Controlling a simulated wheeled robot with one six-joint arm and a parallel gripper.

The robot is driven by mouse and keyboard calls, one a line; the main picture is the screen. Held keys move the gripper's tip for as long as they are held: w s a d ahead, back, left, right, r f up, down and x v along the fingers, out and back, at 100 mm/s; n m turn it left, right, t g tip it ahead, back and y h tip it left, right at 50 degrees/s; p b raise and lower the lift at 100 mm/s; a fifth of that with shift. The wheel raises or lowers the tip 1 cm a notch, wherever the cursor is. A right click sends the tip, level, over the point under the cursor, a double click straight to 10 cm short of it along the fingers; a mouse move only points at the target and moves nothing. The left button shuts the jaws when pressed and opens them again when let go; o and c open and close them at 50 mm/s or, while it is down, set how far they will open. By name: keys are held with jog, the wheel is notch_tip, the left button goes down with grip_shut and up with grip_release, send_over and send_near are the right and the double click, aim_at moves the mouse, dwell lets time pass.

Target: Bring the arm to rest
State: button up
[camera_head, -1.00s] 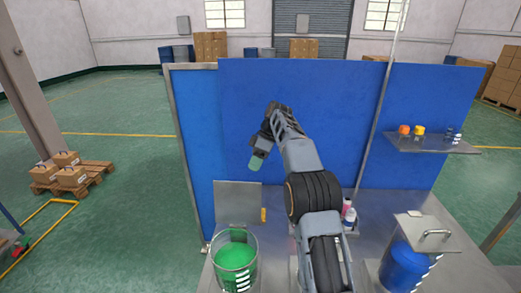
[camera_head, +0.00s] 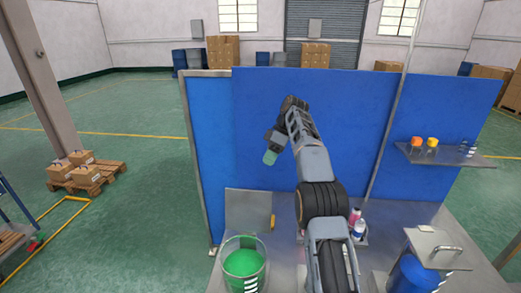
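My arm rises from the bottom of the view, bends at a dark ringed joint and reaches up in front of the blue back panel (camera_head: 345,110). My gripper (camera_head: 270,157) hangs at the arm's upper end, tilted down and to the left, with a pale green tip. It is in the air, well above the metal bench (camera_head: 285,238). It is small in the picture, so I cannot tell whether its fingers are open or shut. No held object can be made out.
A clear container of green material (camera_head: 243,262) stands at the front left of the bench. Small bottles (camera_head: 356,222) stand behind my arm. A shelf (camera_head: 445,157) holds orange and yellow items.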

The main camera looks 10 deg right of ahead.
jog(key=s+a+r+m+t+h+b, duration=0.25)
jog(key=s+m, duration=0.55)
jog(key=s, duration=0.5)
jog(key=s+f+m+t+h+b, duration=0.1)
jog(key=s+f+m+t, duration=0.1)
jog(key=s+f, duration=0.4)
jog(key=s+f+m+t+h, duration=0.2)
jog(key=s+f, duration=0.4)
jog(key=s, duration=0.6)
jog(key=shift+s+d+m+b, duration=0.2)
jog(key=shift+s+m+b, duration=0.2)
jog(key=shift+m, duration=0.3)
